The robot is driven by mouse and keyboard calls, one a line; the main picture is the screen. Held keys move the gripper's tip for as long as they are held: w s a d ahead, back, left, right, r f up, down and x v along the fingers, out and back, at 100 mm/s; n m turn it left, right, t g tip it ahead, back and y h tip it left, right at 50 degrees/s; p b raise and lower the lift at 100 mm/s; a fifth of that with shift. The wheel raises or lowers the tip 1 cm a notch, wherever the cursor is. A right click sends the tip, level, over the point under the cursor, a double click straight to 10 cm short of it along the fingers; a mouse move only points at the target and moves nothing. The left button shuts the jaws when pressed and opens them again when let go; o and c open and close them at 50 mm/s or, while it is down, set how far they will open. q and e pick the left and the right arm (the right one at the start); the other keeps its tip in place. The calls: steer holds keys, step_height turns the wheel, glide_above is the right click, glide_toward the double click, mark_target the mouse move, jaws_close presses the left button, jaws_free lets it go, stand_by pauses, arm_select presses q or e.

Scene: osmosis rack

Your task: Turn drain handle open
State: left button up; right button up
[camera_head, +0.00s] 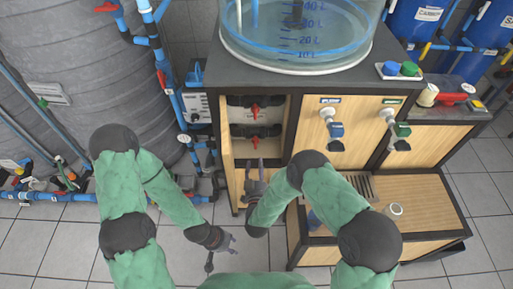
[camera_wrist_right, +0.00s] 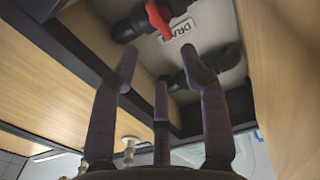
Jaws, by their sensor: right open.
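A red valve handle (camera_wrist_right: 158,18) sits on a dark pipe beside a partly hidden label (camera_wrist_right: 182,28) reading "DRA" in the right wrist view. The head view shows two red handles in the open cabinet bay, an upper one (camera_head: 255,110) and a lower one (camera_head: 255,141). I cannot tell there which is the drain handle. My right gripper (camera_head: 254,173) is open and empty in front of the bay, below both handles. Its spread fingers (camera_wrist_right: 160,80) point toward the pipes, apart from the red handle. My left gripper (camera_head: 224,248) is open and empty, low over the floor.
Blue (camera_head: 335,130) and green (camera_head: 402,130) taps hang on the panel to the right. A clear water tank (camera_head: 297,40) stands on the dark top. A large grey tank (camera_head: 70,60) is at left.

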mark_target(255, 143)
steer(key=w+b, duration=0.2)
steer(key=w, duration=0.6)
steer(key=shift+w+f+b, duration=0.15)
steer(key=shift+w+b, duration=0.05)
steer(key=shift+b, duration=0.15)
steer(key=shift+w, duration=0.75)
jaws_close()
